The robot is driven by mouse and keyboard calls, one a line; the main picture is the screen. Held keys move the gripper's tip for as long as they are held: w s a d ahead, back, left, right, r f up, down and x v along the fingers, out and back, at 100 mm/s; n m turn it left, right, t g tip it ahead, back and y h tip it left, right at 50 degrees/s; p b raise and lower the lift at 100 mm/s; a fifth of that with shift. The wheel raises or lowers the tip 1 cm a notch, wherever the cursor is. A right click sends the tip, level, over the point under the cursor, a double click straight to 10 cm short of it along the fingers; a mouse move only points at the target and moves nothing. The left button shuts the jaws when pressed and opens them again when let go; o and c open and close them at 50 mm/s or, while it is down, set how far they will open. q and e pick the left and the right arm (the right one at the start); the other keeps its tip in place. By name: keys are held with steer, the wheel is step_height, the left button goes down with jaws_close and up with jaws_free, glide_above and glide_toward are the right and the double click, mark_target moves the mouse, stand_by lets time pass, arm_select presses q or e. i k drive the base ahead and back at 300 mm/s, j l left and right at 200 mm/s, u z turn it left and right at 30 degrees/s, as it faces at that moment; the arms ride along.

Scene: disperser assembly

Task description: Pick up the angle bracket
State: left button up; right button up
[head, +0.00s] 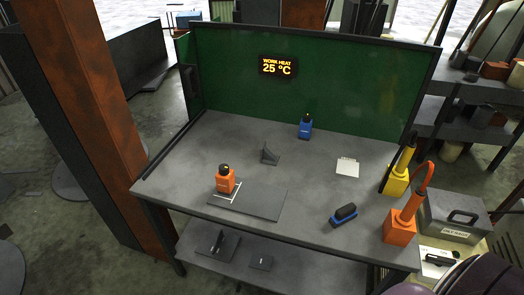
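A small dark grey angle bracket (269,154) stands on the grey workbench top (215,140), near its middle and behind the flat dark plate (262,203). Its upright side and slanted edge show, and nothing touches it. Another dark angled piece (217,243) stands on a flat plate on the lower shelf; I cannot tell whether it is the same kind of part. Neither of my grippers is in view.
An orange bottle (226,180) stands at the plate's left end. A blue bottle (305,126), white note (347,167) and blue-black brush-like item (344,214) are on the bench. Yellow (397,180) and orange tools (401,227) line its right side. A green panel (225,75) closes the back.

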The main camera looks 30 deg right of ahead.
mark_target(266, 156)
steer(key=i+l+z, duration=0.1)
steer(key=z, duration=0.3)
steer(key=i+z, duration=0.35)
steer(key=z, duration=0.4)
steer(key=i+l, duration=0.05)
